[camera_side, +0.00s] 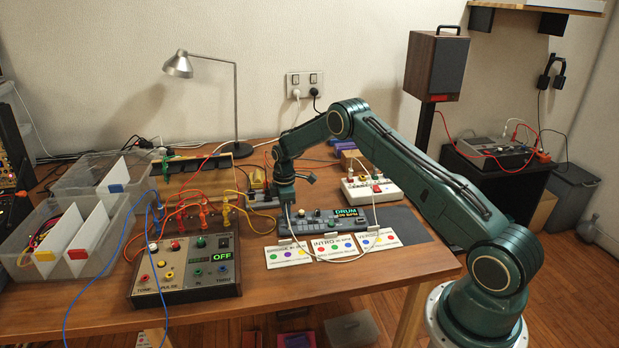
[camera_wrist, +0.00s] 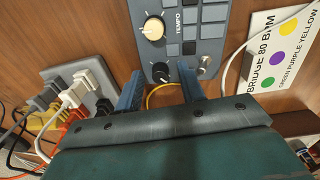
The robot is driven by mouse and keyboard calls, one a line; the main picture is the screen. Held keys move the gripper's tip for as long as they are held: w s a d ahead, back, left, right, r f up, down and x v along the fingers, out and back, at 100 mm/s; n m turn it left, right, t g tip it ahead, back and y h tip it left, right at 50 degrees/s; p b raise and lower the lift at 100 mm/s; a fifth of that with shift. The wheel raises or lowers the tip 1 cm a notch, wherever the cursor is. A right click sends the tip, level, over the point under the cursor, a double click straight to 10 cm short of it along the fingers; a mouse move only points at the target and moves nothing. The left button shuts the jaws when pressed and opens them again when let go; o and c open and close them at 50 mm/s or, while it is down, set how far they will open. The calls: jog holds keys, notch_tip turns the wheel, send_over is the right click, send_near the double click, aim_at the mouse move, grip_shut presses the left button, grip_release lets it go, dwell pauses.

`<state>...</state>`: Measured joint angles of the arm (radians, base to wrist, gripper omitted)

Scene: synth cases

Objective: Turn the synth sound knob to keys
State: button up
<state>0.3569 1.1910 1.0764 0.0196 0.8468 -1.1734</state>
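The synth (camera_side: 327,224) is a dark slate box near the table's front; its green display (camera_side: 347,212) reads "DRUM" with an orange line below. In the wrist view the synth panel (camera_wrist: 190,25) shows a cream knob (camera_wrist: 152,28) beside the word TEMPO and a black knob (camera_wrist: 160,73) with a white pointer mark. The black knob's label is not readable. My gripper (camera_wrist: 160,76) is open, its blue fingers on either side of the black knob with gaps showing. Whether they touch it cannot be told. In the side view my gripper (camera_side: 289,226) is over the synth's left end.
Printed cards lie in front of the synth, including a BRIDGE 80 BPM card (camera_wrist: 283,50). A control box (camera_side: 188,268) showing OFF stands left with cables. White cable runs by the cards. A lamp (camera_side: 237,100) stands at the back.

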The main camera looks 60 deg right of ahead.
jog(key=shift+c, duration=0.5)
grip_shut()
jog(key=shift+m, duration=0.4)
jog(key=m, duration=0.7)
jog(key=shift+m, duration=0.4)
jog(key=m, duration=0.4)
jog(key=shift+a+m, duration=0.1)
jog(key=shift+m, duration=0.2)
jog(key=m, duration=0.4)
jog(key=shift+w+m, duration=0.1)
jog(key=shift+m, duration=0.2)
